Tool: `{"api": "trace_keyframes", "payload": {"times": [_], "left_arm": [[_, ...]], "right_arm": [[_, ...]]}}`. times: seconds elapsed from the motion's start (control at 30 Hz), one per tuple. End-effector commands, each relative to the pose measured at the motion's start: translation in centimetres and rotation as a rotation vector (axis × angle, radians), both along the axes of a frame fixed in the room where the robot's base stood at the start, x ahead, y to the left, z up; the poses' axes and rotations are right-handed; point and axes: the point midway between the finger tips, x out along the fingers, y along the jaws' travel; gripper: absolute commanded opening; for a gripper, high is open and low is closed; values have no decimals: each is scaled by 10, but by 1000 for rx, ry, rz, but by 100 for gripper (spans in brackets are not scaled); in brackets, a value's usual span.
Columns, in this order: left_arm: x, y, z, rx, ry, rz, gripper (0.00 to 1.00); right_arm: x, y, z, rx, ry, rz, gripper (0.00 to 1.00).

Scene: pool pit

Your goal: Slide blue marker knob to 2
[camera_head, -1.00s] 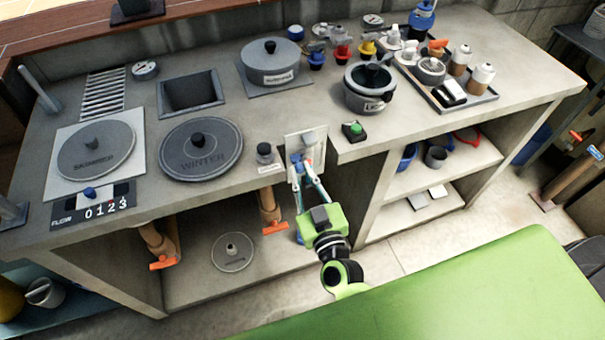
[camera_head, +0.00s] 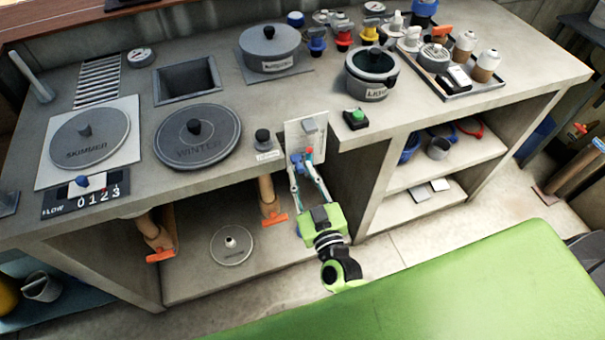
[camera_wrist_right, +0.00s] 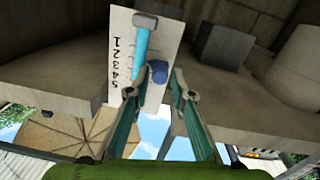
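A white plate (camera_wrist_right: 128,90) with a scale from 1 to 5 stands on the counter's front, and shows in the head view (camera_head: 306,128). A blue knob (camera_wrist_right: 158,72) sits on it, roughly level with the 3 to 4 marks; I cannot tell which exactly. A light blue bar (camera_wrist_right: 142,42) lies above. My right gripper (camera_wrist_right: 160,94) is open in front of the plate, with the knob between its fingertips in the picture and no clear contact. In the head view my right gripper (camera_head: 303,160) partly covers the plate's lower part. My left gripper is out of view.
A second panel marked FLOW 0 to 3 (camera_head: 97,202) has its own blue knob (camera_head: 82,181). Skimmer lid (camera_head: 90,138), winter lid (camera_head: 197,137), pots and a green button (camera_head: 356,115) stand on the counter. Orange-handled pipes (camera_head: 269,199) are below, left of my gripper.

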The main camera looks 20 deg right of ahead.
Motion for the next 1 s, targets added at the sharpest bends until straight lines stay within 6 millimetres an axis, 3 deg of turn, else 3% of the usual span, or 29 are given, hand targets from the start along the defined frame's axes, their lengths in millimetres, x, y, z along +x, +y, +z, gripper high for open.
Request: {"api": "trace_keyframes", "payload": {"times": [0.17,0.4,0.6,0.77,1.0], "left_arm": [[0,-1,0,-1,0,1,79],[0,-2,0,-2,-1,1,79],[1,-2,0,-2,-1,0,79],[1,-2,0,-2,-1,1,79],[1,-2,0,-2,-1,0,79]], "right_arm": [[-21,0,-2,-1,3,2,22],[-73,0,-2,-2,5,2,22],[-106,0,-1,0,3,1,22],[-118,0,0,-1,1,1,22],[-119,1,0,-1,-1,1,22]]}}
